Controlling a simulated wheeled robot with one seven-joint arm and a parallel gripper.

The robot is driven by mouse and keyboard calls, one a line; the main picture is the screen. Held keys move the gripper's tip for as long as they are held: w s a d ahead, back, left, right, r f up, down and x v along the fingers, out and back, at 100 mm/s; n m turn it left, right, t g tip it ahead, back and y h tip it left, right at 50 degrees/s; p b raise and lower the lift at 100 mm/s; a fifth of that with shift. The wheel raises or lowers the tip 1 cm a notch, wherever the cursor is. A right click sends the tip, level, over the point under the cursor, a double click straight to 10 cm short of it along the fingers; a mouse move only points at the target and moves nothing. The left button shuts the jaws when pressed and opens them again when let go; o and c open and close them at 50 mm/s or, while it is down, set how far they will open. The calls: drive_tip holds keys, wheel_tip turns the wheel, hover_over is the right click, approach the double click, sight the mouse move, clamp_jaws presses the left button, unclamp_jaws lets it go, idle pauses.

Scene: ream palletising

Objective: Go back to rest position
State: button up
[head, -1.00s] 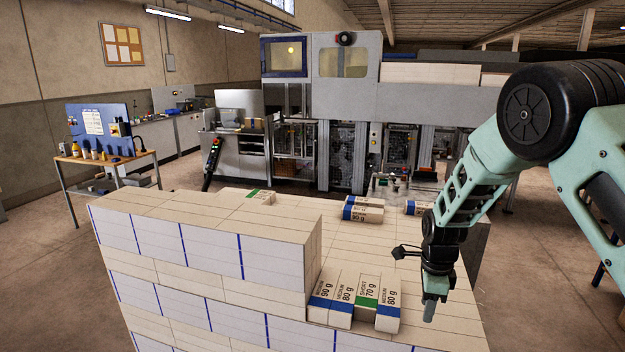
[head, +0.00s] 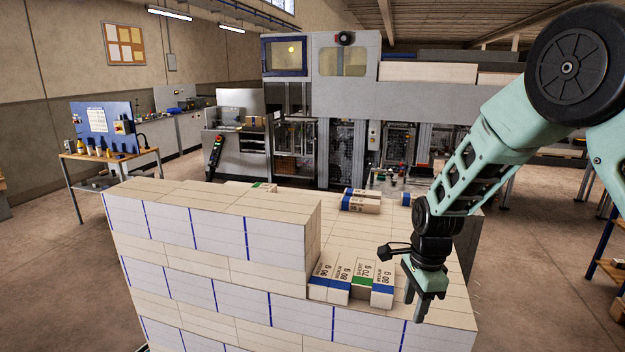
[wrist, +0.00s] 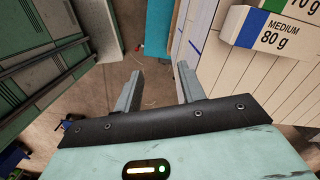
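My gripper (head: 416,312) hangs at the right front edge of the large stack of reams (head: 215,252), fingers pointing down. In the wrist view its two fingers (wrist: 158,88) are spread apart with bare floor between them, so it is open and empty. A short row of labelled reams (head: 350,280), marked 90 g, 80 g, 70 g and 80 g, lies on the lower layer just left of my gripper, apart from it. The 80 g ream (wrist: 275,36) at the end of the row also shows at the upper right of the wrist view.
More loose reams (head: 361,200) lie farther back on the stack. A large grey machine (head: 440,102) stands behind. A workbench (head: 108,157) with a blue panel is at the left. A shelf (head: 607,268) stands at the right edge. The floor right of the stack is free.

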drive_tip(key=s+a+r+n+b, duration=0.1)
drive_tip(key=s+a+r+n, duration=0.25)
drive_tip(key=s+n, duration=0.3)
drive_tip(key=s+a+r+n+b, duration=0.2)
drive_tip(key=s+a+r+n, duration=0.1)
drive_tip(key=s+a+n, duration=0.3)
drive_tip(key=s+d+r+n+b, duration=0.1)
drive_tip(key=s+d+n, duration=0.1)
drive_tip(key=s+n, duration=1)
drive_tip(key=s, duration=0.6)
drive_tip(key=shift+r+b, duration=0.25)
drive_tip(key=shift+b, duration=0.15)
